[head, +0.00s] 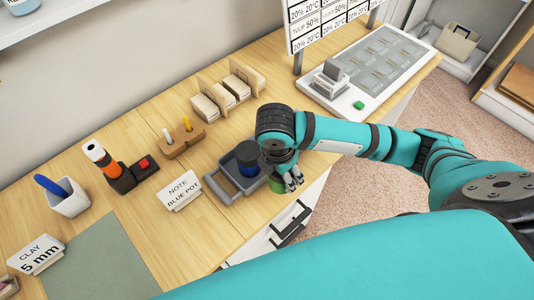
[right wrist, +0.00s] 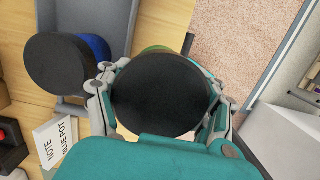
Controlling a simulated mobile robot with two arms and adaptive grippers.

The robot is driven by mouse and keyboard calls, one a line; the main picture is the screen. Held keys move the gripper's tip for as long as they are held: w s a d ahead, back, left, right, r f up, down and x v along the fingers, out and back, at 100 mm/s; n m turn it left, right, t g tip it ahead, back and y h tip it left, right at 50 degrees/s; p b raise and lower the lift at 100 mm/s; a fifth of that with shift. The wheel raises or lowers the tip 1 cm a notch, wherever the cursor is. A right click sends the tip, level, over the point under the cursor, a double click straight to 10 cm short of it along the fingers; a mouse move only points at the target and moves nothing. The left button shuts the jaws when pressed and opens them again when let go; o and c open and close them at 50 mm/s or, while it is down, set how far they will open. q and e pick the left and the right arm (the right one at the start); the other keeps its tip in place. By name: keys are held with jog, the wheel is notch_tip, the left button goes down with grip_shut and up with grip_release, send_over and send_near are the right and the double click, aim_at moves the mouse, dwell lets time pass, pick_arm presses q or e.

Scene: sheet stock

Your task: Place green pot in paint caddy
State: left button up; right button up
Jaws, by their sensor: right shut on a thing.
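My right gripper (head: 291,181) is shut on the green pot (head: 277,187), just right of the paint caddy at the table's front edge. The gripper hides most of the pot in the head view. In the right wrist view the pot's black lid (right wrist: 160,97) fills the space between the fingers, with a sliver of green (right wrist: 156,49) beyond it. The paint caddy (head: 222,189) is a grey tray holding a blue pot (head: 248,168) with a dark lid; its grey wall also shows in the right wrist view (right wrist: 118,28). My left gripper is not in view.
A "NOTE BLUE POT" card (head: 181,191) stands left of the caddy. Behind are a wooden block with pegs (head: 182,141), an orange-and-black tool (head: 108,165) and a wooden rack (head: 228,92). A drawer handle (head: 290,226) juts out below the table's front edge.

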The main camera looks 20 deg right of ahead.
jog(key=w+d, duration=0.2)
jog(key=w, duration=0.2)
jog(key=w+d+f+p, duration=0.1)
jog(key=w+d, duration=0.1)
jog(key=w, duration=0.3)
jog(key=w+d+p, duration=0.1)
jog(key=w+d, duration=0.2)
jog(key=w, duration=0.2)
jog(key=shift+w+f, duration=0.15)
jog(key=shift+w+d+f+p, duration=0.1)
jog(key=shift+w+f+p, duration=0.05)
jog(key=shift+f+p, duration=0.2)
notch_tip(320, 180, down, 2)
jog(key=shift+f+p, duration=0.2)
jog(key=shift+p, duration=0.2)
jog(key=shift+f, duration=0.3)
jog(key=shift+f, duration=0.15)
jog(key=o, duration=1.2)
